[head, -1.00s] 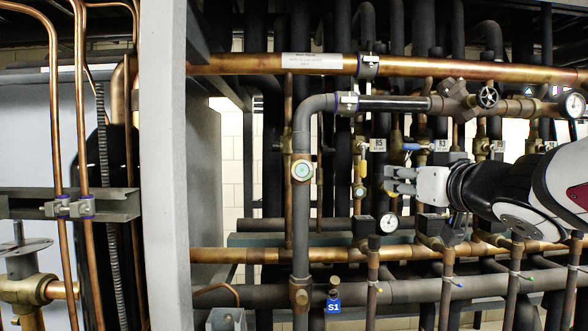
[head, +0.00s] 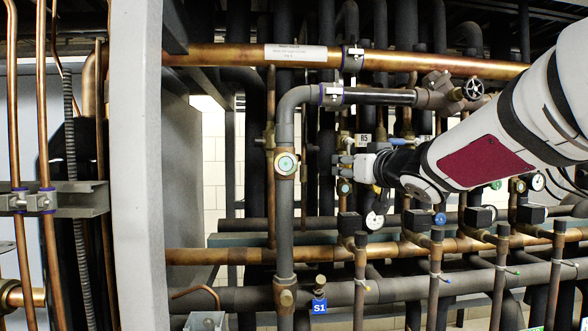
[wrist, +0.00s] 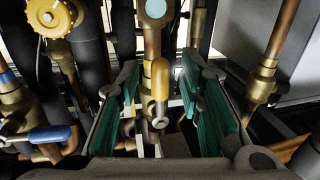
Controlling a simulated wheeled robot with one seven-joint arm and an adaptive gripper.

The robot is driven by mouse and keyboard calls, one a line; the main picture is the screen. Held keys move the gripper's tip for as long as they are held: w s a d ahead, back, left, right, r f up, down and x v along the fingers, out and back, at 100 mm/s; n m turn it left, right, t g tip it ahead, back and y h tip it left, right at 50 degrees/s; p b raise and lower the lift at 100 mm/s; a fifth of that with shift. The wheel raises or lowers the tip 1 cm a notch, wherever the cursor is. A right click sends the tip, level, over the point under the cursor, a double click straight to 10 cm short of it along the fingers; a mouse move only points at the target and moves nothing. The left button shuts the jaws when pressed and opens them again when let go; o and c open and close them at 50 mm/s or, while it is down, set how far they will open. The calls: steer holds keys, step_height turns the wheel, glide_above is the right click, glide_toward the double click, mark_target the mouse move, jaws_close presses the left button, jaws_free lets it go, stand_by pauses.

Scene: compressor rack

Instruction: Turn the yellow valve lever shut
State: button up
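The yellow valve lever (wrist: 161,80) hangs roughly upright along a brass and copper pipe in the middle of the wrist view. My gripper (wrist: 163,92) is open, with one green-padded finger on each side of the lever. I see gaps between the lever and both pads, so it is not clamped. In the head view my gripper (head: 342,165) reaches in among the pipes, just right of the grey vertical pipe with the round sight glass (head: 286,164). The lever is mostly hidden behind my gripper there.
A blue handle (wrist: 50,135) and a yellow round cap (wrist: 52,16) lie left in the wrist view. A brass-fitted pipe (wrist: 262,80) stands to the right. In the head view, a copper pipe (head: 215,55) crosses above, and a blue S1 tag (head: 319,306) hangs below.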

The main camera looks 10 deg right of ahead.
steer(key=shift+w+a, duration=0.1)
steer(key=shift+w, duration=0.35)
jaws_close()
steer(key=shift+a+r+m+t+h+p, duration=0.25)
steer(key=shift+a+r+m+t+h, duration=0.4)
steer(key=shift+m, duration=1.8)
steer(key=shift+a+r+m+t+p, duration=0.3)
steer(key=shift+a+m, duration=0.7)
steer(key=shift+m, duration=1.5)
steer(key=shift+a+r+m+t+h+p, duration=0.25)
steer(key=shift+a+r+m, duration=0.5)
steer(key=shift+m, duration=1.7)
